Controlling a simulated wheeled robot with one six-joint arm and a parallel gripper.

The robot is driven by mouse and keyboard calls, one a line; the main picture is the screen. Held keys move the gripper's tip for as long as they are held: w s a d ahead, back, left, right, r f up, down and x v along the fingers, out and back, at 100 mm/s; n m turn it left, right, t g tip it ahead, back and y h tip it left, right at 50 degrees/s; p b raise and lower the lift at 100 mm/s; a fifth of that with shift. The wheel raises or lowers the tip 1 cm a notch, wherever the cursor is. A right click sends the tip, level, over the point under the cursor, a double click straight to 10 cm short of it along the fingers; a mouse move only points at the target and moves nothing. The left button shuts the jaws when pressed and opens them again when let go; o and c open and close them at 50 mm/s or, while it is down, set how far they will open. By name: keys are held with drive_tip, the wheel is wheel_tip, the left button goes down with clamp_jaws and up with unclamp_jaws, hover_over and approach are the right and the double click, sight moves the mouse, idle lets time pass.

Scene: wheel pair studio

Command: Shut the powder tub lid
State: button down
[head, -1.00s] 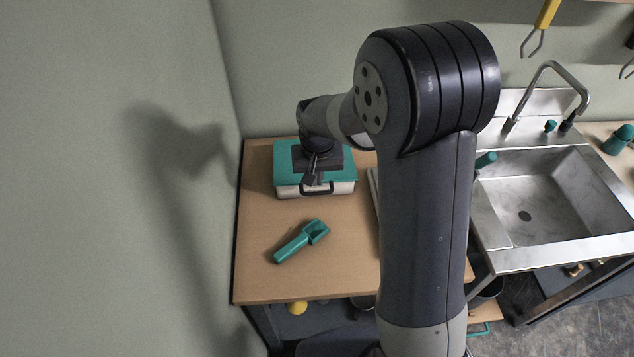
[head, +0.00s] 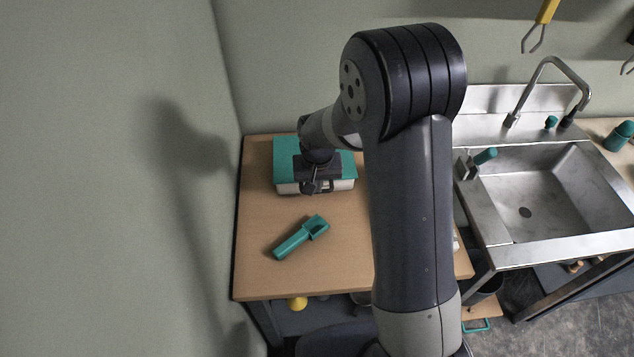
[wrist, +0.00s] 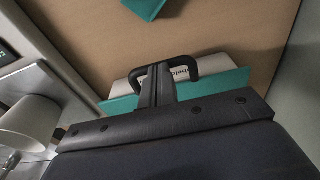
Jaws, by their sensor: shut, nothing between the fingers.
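The powder tub (head: 288,188) is a pale box at the back of the wooden table. Its teal lid (head: 286,160) lies over the top and looks about level; whether it is fully seated I cannot tell. A black loop handle (wrist: 193,68) is on the tub's front, and the lid's teal edge (wrist: 225,83) shows beside it in the wrist view. My gripper (head: 314,186) is shut and empty, over the front middle of the lid. Its fingers (wrist: 155,90) point down by the front edge. My gripper hides part of the lid, and contact is not clear.
A teal scoop (head: 302,238) lies on the wooden table (head: 345,270) in front of the tub. A wall rises close on the left. A steel sink (head: 545,195) with a tap stands to the right. The table's front part is otherwise clear.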

drive_tip(key=shift+r+p, duration=0.4)
drive_tip(key=shift+p, duration=0.05)
wheel_tip(320, 180, up, 13)
drive_tip(key=s, duration=0.2)
drive_tip(key=shift+s, duration=0.3)
drive_tip(key=f, duration=0.4)
drive_tip(key=w+f, duration=0.1)
drive_tip(key=f, duration=0.4)
drive_tip(key=w+f, duration=0.1)
drive_tip(key=f, duration=0.4)
drive_tip(key=shift+w+b, duration=0.25)
drive_tip(key=shift+b, duration=0.15)
drive_tip(key=shift+r+p, duration=0.5)
drive_tip(key=shift+f, duration=0.15)
